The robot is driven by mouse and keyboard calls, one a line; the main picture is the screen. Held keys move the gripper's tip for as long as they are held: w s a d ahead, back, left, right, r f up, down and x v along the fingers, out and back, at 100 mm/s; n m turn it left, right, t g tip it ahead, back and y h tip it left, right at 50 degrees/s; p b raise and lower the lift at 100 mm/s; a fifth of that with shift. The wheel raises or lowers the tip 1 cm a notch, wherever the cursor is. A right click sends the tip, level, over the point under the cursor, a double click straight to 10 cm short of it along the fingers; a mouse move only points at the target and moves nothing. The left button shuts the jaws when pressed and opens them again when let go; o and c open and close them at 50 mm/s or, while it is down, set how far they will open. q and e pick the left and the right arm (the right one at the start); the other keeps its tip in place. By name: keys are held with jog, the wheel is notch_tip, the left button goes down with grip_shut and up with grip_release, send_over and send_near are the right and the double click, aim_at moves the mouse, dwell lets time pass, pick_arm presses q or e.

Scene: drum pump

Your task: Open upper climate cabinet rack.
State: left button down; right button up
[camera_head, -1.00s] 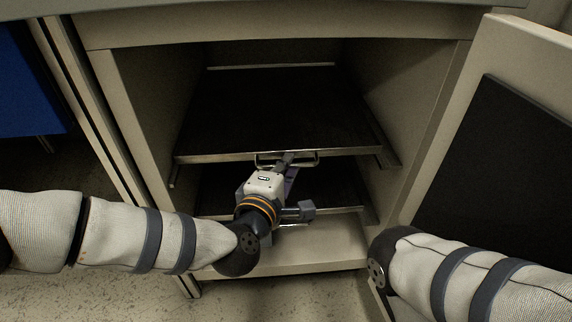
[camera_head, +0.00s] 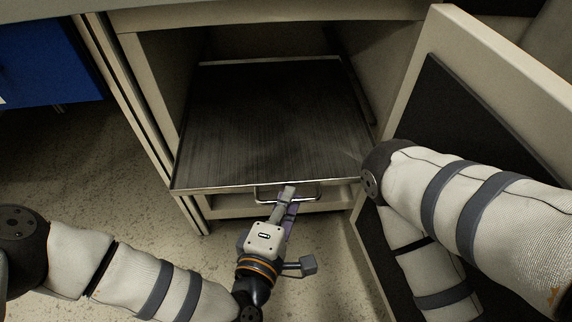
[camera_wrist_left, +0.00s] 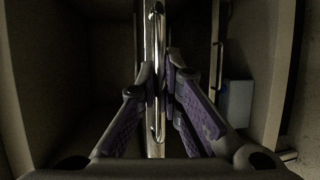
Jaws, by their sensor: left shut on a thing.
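The upper rack (camera_head: 270,120) is a dark sheet with a bright metal rim, pulled out of the climate cabinet (camera_head: 145,85) toward me. Its wire handle (camera_head: 262,198) is on the front edge. My left gripper (camera_head: 288,190) is shut on this handle, and the left wrist view shows its purple-padded fingers (camera_wrist_left: 159,75) closed around the bright bar. The lower rack is mostly hidden beneath the upper one. My right arm is at the right of the head view, but its gripper is not in view.
The cabinet door (camera_head: 480,110), with a dark inner panel, stands open at the right, close to my right arm. A blue cabinet (camera_head: 45,60) is at the far left. The speckled floor (camera_head: 120,170) in front is clear.

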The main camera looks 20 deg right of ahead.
pick_arm(q)
jog(key=s+a+p, duration=0.2)
jog(key=s, duration=0.4)
jog(key=shift+s, duration=0.25)
jog(key=c, duration=1.7)
grip_release()
jog(key=v, duration=1.2)
